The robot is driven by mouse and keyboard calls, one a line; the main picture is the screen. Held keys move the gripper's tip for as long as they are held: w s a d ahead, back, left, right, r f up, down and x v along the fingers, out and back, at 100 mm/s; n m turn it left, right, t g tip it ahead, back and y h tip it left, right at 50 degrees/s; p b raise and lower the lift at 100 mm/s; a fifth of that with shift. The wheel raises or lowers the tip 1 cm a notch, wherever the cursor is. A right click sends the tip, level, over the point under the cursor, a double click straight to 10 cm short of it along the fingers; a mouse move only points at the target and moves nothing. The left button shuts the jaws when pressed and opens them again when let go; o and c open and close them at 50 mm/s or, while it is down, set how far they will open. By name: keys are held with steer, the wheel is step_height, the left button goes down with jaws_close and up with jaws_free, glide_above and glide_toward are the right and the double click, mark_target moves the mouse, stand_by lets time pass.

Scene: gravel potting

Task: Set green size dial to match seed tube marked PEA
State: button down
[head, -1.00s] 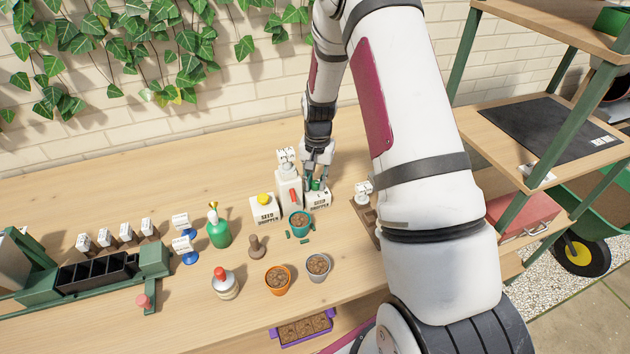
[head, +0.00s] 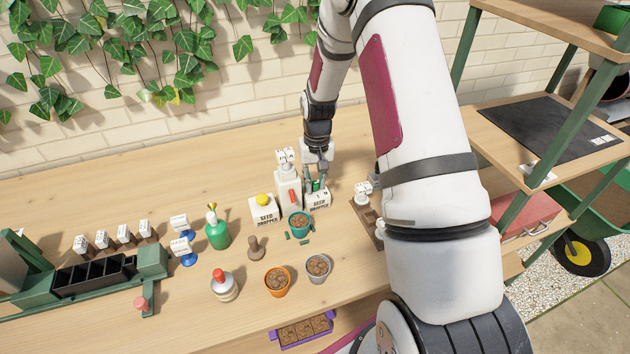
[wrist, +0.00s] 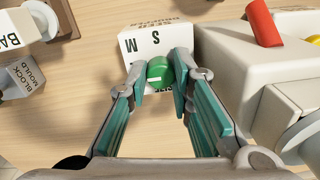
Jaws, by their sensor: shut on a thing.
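The green size dial (wrist: 160,69) sits on a white box (wrist: 153,42) with the letters M and S beside it, upside down in the wrist view. A pale mark shows on the dial's near side. In the head view the box (head: 318,201) reads as a seed dropper. My gripper (wrist: 165,78) points down over it, with one finger on each side of the dial, shut on it. Small labelled holders (head: 102,239) stand at the left in the head view. Their print is too small to read, so I cannot tell which is marked PEA.
A white unit with a red lever (head: 293,196) stands close beside the dial box. A second seed dropper (head: 264,212) has a yellow knob. A teal pot (head: 299,223) with green pieces around it stands in front. The bench behind is clear.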

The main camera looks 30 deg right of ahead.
steer(key=c, duration=1.4)
jaws_free()
step_height(320, 180, up, 12)
steer(key=shift+d, duration=0.15)
step_height(320, 180, up, 11)
steer(key=n+t, duration=0.1)
glide_above(316, 183)
steer(key=s+a, duration=0.5)
steer(key=s+a+r+n+t, duration=0.1)
steer(key=s+a+r, duration=0.2)
steer(key=s, duration=0.4)
steer(key=s+a+r+n+t, duration=0.1)
steer(key=s+a+r, duration=0.2)
steer(key=s, duration=0.4)
steer(key=s+a+r+n+t, duration=0.1)
steer(key=s+a+r+t, duration=0.1)
steer(key=s, duration=0.6)
steer(key=shift+a+r, duration=0.9)
steer(key=shift+r, duration=0.3)
